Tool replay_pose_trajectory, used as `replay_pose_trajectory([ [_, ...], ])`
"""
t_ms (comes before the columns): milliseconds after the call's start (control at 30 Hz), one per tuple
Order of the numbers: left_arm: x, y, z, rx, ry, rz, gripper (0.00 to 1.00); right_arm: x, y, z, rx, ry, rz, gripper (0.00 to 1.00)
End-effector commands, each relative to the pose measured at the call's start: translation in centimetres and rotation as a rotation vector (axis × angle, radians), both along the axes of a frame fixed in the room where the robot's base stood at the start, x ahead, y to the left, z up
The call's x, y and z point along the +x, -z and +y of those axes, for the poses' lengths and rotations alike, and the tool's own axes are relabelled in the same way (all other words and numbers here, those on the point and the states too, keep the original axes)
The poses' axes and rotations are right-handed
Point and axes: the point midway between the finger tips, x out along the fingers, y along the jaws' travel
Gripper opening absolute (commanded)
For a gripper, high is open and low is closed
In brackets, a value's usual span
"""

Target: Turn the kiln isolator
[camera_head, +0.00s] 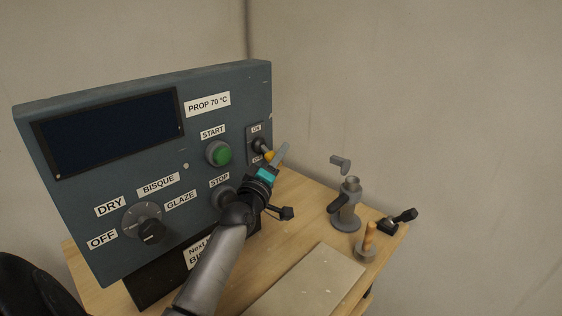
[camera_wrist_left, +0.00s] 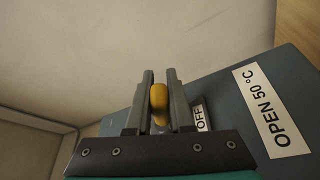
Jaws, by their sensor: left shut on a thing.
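The kiln isolator (camera_head: 254,136) is a small plate with a dark switch and a yellow-tipped lever, at the right end of the blue-grey kiln panel (camera_head: 75,205). It has an ON label above and a partly covered label below. My left gripper (camera_head: 277,155) is at the lever, shut on its yellow tip. In the left wrist view the yellow tip (camera_wrist_left: 158,97) sits between the two grey fingers, beside an OFF label (camera_wrist_left: 200,117). The gripper hides part of the lever and the lower plate. My right gripper is not in view.
A green START button (camera_head: 218,153) is left of the isolator. The STOP button (camera_head: 223,196) is close beside my left wrist. A grey tool (camera_head: 347,205) and a pale board (camera_head: 310,285) are on the wooden table (camera_head: 300,210).

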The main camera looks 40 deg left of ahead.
Motion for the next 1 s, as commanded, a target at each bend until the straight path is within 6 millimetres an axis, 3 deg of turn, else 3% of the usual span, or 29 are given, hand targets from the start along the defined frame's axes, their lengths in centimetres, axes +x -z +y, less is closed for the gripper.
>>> replay_pose_trajectory([
  [533,0.0,0.13,0.05,0.027,-0.001,0.001,0.0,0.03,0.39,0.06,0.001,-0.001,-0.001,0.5],
  [567,0.0,0.14,0.05,0.027,-0.001,0.001,0.23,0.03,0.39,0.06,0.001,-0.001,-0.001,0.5],
  [800,0.0,0.11,0.06,0.024,0.0,0.0,0.5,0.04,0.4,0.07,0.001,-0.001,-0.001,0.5],
  [1000,0.0,0.08,0.07,0.023,-0.001,-0.001,0.5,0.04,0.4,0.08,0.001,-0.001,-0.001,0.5],
])
